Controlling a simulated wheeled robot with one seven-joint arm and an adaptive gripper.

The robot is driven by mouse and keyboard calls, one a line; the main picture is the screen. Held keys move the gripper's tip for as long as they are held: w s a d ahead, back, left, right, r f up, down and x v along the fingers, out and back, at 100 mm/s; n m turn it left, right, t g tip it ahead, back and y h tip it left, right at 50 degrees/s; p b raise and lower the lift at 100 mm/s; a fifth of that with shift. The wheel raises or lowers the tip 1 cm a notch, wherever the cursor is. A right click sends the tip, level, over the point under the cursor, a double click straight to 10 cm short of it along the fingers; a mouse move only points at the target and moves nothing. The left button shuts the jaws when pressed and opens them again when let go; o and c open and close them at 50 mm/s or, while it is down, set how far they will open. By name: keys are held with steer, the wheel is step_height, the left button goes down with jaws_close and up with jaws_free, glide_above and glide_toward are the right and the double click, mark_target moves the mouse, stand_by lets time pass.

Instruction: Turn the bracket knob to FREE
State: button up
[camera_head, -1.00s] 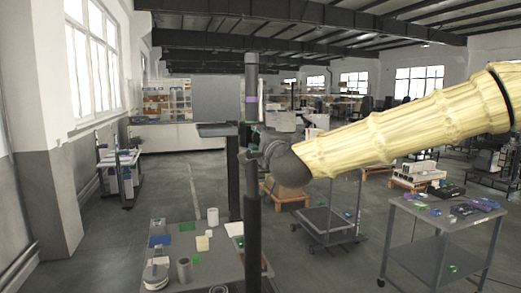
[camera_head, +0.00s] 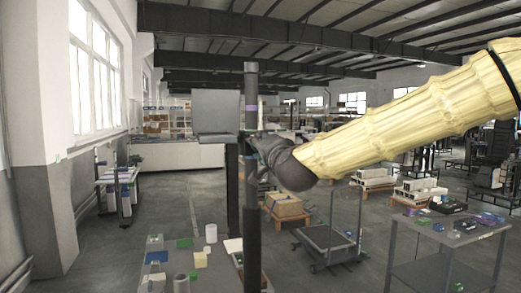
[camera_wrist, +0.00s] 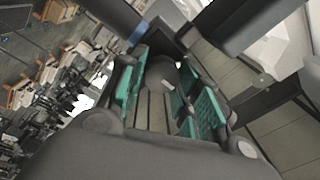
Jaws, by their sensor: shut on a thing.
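A dark lift column (camera_head: 252,215) stands upright in the middle of the head view, with a purple band near its top. My gripper (camera_head: 258,155) is at the column's side at mid height, at the bracket. In the wrist view its teal-padded fingers (camera_wrist: 165,90) are on both sides of a dark rounded knob (camera_wrist: 163,72), which has a small pale mark. The gripper is shut on this knob. The knob is hidden by my gripper in the head view. No FREE label can be read.
A grey flat panel and shelf (camera_head: 217,138) stand left of the column. A low table with small items (camera_head: 214,279) is at the column's foot. A grey cart (camera_head: 410,236) with parts is at the right. A flat trolley (camera_head: 325,243) stands behind. Open floor lies at the left.

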stand_by(0.4)
steer(key=o, duration=1)
steer(key=shift+o, duration=0.2)
steer(key=shift+s, duration=0.1)
steer(key=v, duration=1.2)
steer(key=shift+f, duration=0.1)
